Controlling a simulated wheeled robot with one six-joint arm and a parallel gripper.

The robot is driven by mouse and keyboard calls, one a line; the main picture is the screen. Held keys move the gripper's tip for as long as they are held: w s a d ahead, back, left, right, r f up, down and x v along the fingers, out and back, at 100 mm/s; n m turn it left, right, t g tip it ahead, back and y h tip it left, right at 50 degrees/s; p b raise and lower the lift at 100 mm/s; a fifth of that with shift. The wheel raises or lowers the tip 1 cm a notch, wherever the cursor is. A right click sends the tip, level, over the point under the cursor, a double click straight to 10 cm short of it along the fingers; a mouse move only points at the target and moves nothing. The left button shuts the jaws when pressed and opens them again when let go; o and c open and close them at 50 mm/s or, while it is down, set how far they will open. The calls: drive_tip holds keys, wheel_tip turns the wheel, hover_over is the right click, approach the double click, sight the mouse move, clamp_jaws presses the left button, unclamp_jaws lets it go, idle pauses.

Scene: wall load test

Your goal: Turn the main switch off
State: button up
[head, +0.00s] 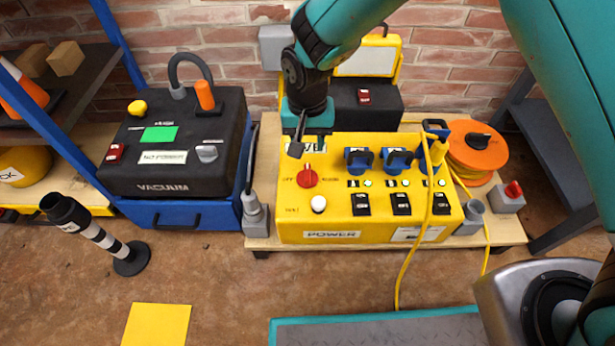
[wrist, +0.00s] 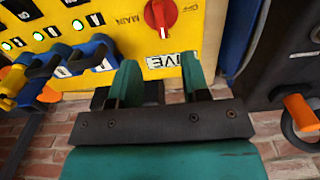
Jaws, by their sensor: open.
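The main switch is a red rotary knob (head: 307,177) on the upper left of the yellow power box (head: 290,228). Its white mark points up towards the LIVE label (head: 319,149), which my gripper partly covers. In the wrist view, turned upside down, the knob (wrist: 160,14) is at the top edge, its white mark pointing down at the label (wrist: 172,60). My gripper (wrist: 160,84) is open and empty, its two fingers apart below the knob there, not touching it. In the head view my gripper (head: 298,145) hangs over the box's back left edge.
Blue plugs (head: 358,160), black rocker switches (head: 361,204) and a white button (head: 318,204) sit on the box near the knob. A black vacuum unit (head: 130,176) stands left, an orange cable reel (head: 478,150) right. A brick wall (head: 230,40) is behind.

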sight(308, 173)
wheel_tip(308, 173, down, 11)
drive_tip(key=b, duration=0.4)
drive_tip(key=shift+f+b, duration=0.2)
drive_tip(key=shift+b, duration=0.2)
clamp_jaws()
